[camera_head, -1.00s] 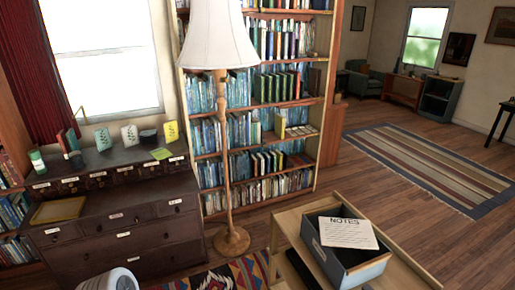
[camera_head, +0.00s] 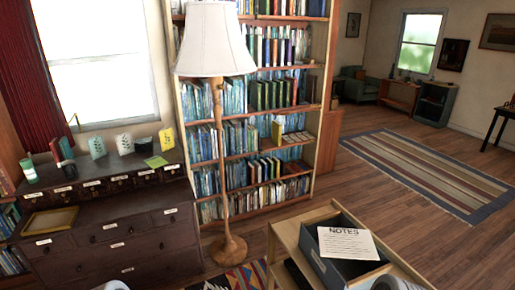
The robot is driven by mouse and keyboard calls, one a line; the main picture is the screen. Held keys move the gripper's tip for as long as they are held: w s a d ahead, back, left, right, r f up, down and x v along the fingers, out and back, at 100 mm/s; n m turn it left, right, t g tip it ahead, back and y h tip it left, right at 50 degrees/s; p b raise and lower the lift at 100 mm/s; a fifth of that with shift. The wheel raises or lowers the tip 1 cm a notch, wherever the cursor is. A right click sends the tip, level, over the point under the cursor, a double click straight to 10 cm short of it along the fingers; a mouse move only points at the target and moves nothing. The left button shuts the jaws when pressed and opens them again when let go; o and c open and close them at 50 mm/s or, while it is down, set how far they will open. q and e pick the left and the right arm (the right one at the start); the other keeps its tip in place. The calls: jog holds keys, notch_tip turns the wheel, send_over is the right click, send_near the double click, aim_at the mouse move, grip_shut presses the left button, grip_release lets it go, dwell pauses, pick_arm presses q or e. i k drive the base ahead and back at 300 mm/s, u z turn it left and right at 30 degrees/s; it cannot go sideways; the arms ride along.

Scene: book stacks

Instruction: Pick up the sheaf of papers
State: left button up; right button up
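The sheaf of papers (camera_head: 346,243) is a white sheet headed "NOTES". It lies tilted across the top of a grey-blue open box (camera_head: 342,270) at the lower right, partly over the box's rim. The box stands on a light wooden table (camera_head: 287,231). Rounded white parts, probably of my own arms, show at the bottom edge, one at the lower left and one just below the box. No gripper fingers can be seen in this view.
A floor lamp (camera_head: 227,180) stands left of the table, before a tall bookshelf (camera_head: 318,120). A dark drawer cabinet (camera_head: 110,235) is at the left. Patterned rugs lie on the floor; the striped rug (camera_head: 425,175) at the right has open floor around it.

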aim_at(336, 242)
jog(key=u, duration=0.85)
jog(key=i, duration=2.35)
jog(key=z, duration=3.15)
